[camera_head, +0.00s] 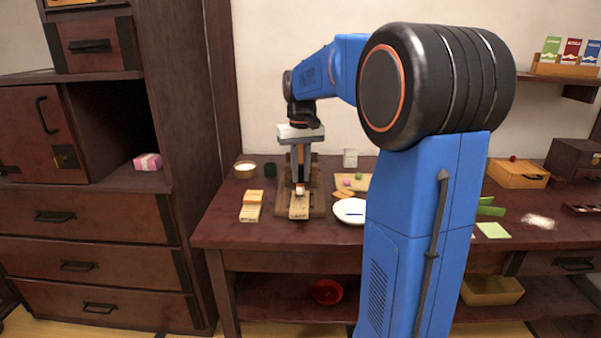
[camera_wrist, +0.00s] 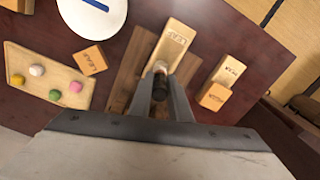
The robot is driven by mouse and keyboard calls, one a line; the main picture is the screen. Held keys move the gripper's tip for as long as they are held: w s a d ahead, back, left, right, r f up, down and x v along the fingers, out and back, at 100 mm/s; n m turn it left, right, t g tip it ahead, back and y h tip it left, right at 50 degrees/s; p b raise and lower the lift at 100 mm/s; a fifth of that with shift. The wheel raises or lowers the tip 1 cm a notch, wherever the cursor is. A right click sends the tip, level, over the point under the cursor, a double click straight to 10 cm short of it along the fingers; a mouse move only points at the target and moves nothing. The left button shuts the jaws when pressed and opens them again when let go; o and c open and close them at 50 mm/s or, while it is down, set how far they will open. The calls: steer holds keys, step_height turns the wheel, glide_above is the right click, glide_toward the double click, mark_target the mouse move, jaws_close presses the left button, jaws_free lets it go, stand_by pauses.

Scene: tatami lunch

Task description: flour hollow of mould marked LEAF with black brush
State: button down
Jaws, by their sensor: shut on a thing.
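My gripper (camera_head: 299,178) is shut on the black brush (camera_wrist: 160,86), whose dark handle shows between the fingers in the wrist view. The brush's pale tip (camera_head: 299,190) points down over the near part of the mould marked LEAF (camera_wrist: 172,42). I cannot tell whether the tip touches the wood. This pale wooden mould (camera_head: 299,208) lies on a brown wooden board (camera_head: 318,200). Its hollow is hidden behind the brush and fingers. A small block with similar lettering (camera_wrist: 90,60) lies apart from it.
A second mould (camera_head: 250,212) and block lie at the left. A bowl of white powder (camera_head: 245,170) and a dark cup (camera_head: 271,170) stand behind. A white plate (camera_head: 349,211) and a board of sweets (camera_wrist: 40,75) lie close by. A cabinet (camera_head: 90,215) stands left.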

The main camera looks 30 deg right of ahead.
steer(key=shift+f, duration=1.1)
stand_by(0.9)
steer(key=shift+s+d+r, duration=0.1)
steer(key=shift+d, duration=0.05)
steer(key=shift+w+a, duration=0.2)
steer(key=shift+a, duration=0.1)
stand_by(0.5)
steer(key=shift+d, duration=0.25)
steer(key=shift+s+a, duration=0.2)
steer(key=shift+s, duration=0.05)
stand_by(0.4)
steer(key=shift+d, duration=0.25)
steer(key=shift+w+a, duration=0.25)
steer(key=shift+a, duration=0.05)
stand_by(0.4)
steer(key=shift+d, duration=0.25)
steer(key=shift+s+a, duration=0.2)
steer(key=shift+s, duration=0.05)
stand_by(0.5)
